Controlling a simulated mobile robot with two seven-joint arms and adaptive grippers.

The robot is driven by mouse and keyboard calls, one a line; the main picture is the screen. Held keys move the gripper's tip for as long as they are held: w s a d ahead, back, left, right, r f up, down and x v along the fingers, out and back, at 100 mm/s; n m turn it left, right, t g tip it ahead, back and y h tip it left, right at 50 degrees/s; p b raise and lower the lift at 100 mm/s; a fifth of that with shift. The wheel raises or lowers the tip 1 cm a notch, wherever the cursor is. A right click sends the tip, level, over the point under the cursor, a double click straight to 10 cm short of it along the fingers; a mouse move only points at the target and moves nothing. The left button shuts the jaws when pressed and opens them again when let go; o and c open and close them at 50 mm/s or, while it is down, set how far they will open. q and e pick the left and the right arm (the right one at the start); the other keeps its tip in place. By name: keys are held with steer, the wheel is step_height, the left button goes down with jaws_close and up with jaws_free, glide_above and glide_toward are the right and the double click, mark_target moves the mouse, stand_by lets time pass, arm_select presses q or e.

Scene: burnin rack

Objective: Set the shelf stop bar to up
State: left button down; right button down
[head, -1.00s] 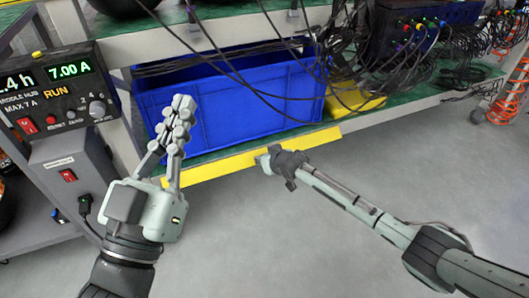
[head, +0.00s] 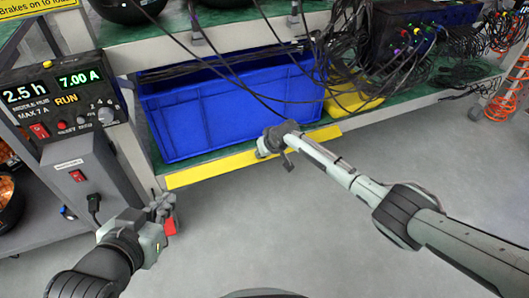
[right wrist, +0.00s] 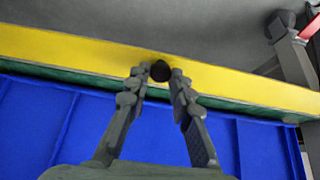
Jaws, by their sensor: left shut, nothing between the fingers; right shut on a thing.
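The yellow shelf stop bar (head: 215,168) runs along the front edge of the lower green shelf, in front of the blue crate. In the right wrist view the bar (right wrist: 70,47) crosses the whole picture, with a round black knob (right wrist: 160,70) on it. My right gripper (head: 266,147) is at the middle of the bar; in its wrist view the fingers (right wrist: 160,75) are shut on that knob. My left gripper (head: 163,204) is shut and empty, low beside the rack's left post, away from the bar. The bar's ends are partly hard to read.
A blue crate (head: 230,108) stands on the lower shelf, with loose black cables hanging over it. A yellow object (head: 352,98) lies to its right. A control box (head: 62,105) stands at the left. A red part (head: 171,225) shows near my left gripper. The grey floor in front is clear.

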steer(key=shift+s, duration=0.1)
stand_by(0.4)
steer(key=c, duration=1.3)
jaws_free()
steer(key=shift+c, duration=0.2)
steer(key=shift+r, duration=0.15)
steer(key=v, duration=1.1)
steer(key=shift+r, duration=0.3)
steer(key=shift+s+d, duration=0.1)
steer(key=shift+s, duration=0.05)
steer(key=shift+c, duration=0.3)
